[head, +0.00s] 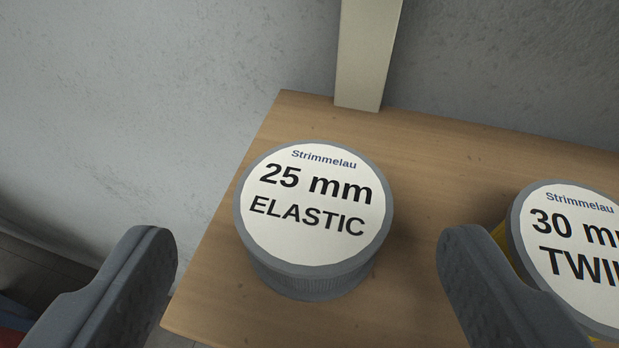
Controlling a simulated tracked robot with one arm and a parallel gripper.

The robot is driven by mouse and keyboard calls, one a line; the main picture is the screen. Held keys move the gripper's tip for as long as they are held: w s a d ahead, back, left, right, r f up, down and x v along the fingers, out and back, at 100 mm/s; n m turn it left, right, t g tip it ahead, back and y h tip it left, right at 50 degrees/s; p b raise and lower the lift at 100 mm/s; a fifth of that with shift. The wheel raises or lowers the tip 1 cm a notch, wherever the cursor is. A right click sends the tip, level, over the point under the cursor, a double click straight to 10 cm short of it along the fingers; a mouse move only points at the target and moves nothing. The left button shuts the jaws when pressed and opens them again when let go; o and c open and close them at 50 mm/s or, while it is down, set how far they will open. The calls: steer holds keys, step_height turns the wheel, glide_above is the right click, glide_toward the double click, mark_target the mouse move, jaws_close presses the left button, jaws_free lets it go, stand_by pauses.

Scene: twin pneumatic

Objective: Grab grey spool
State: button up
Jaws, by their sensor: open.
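The grey spool (313,283) stands upright on a wooden surface in the head view, near the surface's left edge. Its white top label reads "Strimmelau 25 mm ELASTIC". My gripper (308,250) is open, with one dark grey finger at the lower left and the other at the lower right. The spool appears between and beyond the two fingers in the picture, with a visible gap to each side. I see no contact between fingers and spool.
A second spool (567,250), with yellow showing at its side and a label reading "30 mm", is partly hidden behind my right finger. Left of the surface is a drop.

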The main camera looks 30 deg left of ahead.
mark_target(311, 245)
steer(key=shift+f+p+x, duration=0.2)
steer(key=shift+p+x, duration=0.6)
steer(key=shift+x, duration=2)
steer(key=shift+c, duration=0.2)
steer(key=c, duration=1)
